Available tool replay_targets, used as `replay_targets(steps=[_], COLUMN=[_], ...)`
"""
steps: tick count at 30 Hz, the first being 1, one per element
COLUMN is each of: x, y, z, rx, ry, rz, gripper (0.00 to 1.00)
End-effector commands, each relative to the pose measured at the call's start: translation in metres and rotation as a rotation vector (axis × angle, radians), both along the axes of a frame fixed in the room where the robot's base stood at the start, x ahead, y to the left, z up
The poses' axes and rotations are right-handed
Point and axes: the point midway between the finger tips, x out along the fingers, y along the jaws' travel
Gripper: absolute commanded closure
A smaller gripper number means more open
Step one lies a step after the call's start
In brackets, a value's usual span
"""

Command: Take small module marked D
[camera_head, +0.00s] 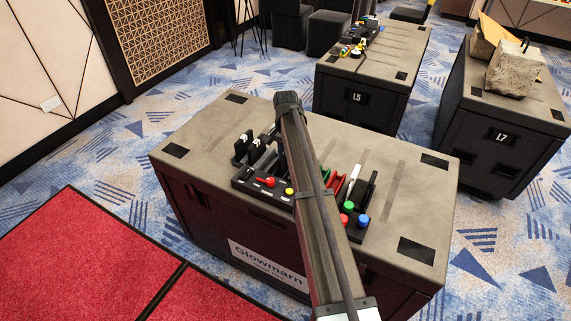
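A black device rack (243,184) lies on the near grey-topped case, with several small upright modules in or behind it. Two dark modules with white faces stand at its left, one of them this module (243,146). Green, red, white and black upright pieces, such as the red one (335,182), stand to the right of my arm. I cannot read a D on any of them. My arm crosses the middle of the view and hides part of the rack. Dark parts show behind its upper end, but I cannot make out my gripper's fingers or whether they hold anything.
The near case (400,195) has bare top at its left and right. A red knob (265,182), a yellow button (289,191) and red, green and blue caps sit along the front. Case L5 (355,97) and case L7 (500,135) stand behind, both carrying objects.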

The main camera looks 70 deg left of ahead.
Motion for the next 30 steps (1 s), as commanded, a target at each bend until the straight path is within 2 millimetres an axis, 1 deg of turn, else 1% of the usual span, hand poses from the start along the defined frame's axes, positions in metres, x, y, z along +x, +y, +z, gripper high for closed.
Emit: replay_targets(steps=[1,4,5,13,30], x=[0.0,0.0,0.0,0.0,0.0], y=[0.0,0.0,0.0,0.0,0.0], z=[0.0,0.0,0.0,0.004,0.027], rx=[0.0,0.0,0.0,0.0,0.001], ry=[0.0,0.0,0.0,0.0,0.0], rz=[0.0,0.0,0.0,0.0,0.0], gripper=[0.85,0.94,0.95,0.96,0.96])
